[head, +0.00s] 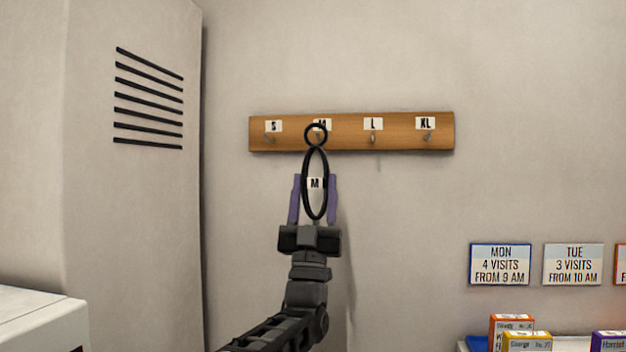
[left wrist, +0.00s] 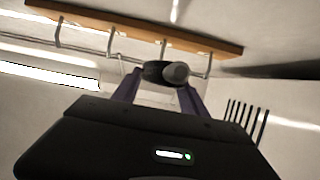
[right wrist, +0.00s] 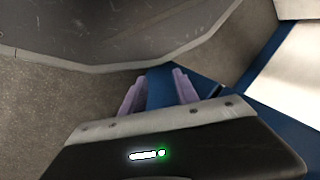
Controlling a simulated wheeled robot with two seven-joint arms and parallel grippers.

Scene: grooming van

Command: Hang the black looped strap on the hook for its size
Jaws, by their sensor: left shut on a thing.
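The black looped strap (head: 304,200) stands upright in my left gripper (head: 314,182). It has a long lower loop, a small ring (head: 315,125) on top and a white tag (head: 315,184) marked M. My left gripper's purple fingers are shut on it, just below the wooden hook rail (head: 400,137). In the head view the small ring overlaps the M hook's label; whether it is around the hook or in front of it, I cannot tell. In the left wrist view the strap (left wrist: 160,72) shows end-on between the fingertips, close to the rail. My right gripper (right wrist: 157,88) is open and empty.
The rail's other hooks are the S hook (head: 270,138), the L hook (head: 373,138) and the XL hook (head: 427,137), all bare. A tall cabinet (head: 130,200) stands at left. Small boxes (head: 526,341) sit on a surface at lower right.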

